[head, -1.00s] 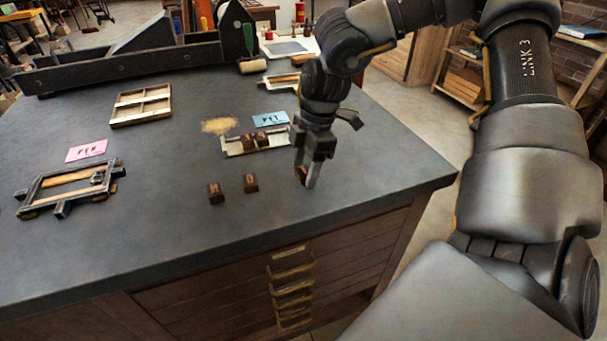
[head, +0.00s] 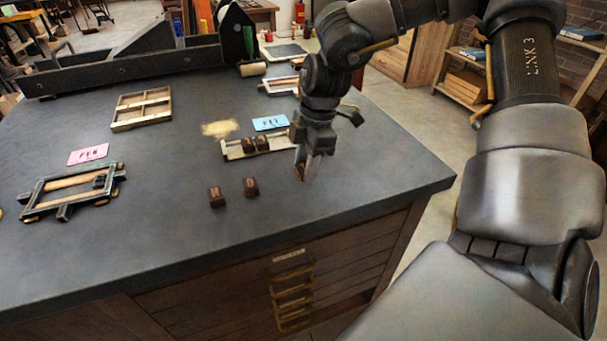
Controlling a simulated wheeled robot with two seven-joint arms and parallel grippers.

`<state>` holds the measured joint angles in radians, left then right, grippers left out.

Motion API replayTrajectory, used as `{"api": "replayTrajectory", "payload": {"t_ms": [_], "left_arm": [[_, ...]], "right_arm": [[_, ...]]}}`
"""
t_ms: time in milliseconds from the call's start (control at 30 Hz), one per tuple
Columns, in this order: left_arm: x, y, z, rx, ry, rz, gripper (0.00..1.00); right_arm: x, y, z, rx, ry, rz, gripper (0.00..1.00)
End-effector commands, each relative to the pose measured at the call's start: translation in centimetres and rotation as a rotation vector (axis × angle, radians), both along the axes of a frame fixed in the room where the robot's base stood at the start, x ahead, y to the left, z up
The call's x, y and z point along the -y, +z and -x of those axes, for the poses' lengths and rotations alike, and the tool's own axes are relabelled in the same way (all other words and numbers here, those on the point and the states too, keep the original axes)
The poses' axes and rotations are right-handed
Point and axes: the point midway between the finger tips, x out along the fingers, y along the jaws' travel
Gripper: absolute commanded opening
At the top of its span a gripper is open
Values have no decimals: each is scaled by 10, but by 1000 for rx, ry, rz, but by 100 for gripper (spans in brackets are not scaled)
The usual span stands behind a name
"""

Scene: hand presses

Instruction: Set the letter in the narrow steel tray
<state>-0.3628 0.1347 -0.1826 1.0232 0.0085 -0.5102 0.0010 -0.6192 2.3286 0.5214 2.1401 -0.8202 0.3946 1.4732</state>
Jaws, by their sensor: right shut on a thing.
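The narrow steel tray (head: 233,154) lies right of the table's middle, with two dark letter blocks (head: 255,144) standing side by side in it. My right gripper (head: 305,176) is just in front of the tray's right end, pointing down. It is shut on a small brown letter block (head: 298,172), mostly hidden by the fingers; its letter cannot be read. Two loose letter blocks, one on the left (head: 216,197) and one on the right (head: 251,188), stand on the table in front of the tray. My left gripper is not in view.
A blue card (head: 270,123) lies behind the tray, beside a tan patch (head: 220,128). A pink card (head: 88,154) and a dark frame (head: 75,205) lie at left. A wooden divided tray (head: 142,123) is farther back. The front of the table is clear.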

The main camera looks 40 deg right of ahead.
Motion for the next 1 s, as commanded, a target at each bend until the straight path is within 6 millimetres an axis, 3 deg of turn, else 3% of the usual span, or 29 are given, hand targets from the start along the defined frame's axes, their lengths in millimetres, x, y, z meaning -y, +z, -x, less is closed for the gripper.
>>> {"api": "replayTrajectory", "payload": {"t_ms": [500,833,1000], "left_arm": [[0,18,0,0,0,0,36],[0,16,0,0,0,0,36],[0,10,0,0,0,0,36]], "right_arm": [[0,31,0,0,0,0,15],[0,30,0,0,0,0,15],[0,19,0,-1,0,0,15]]}}
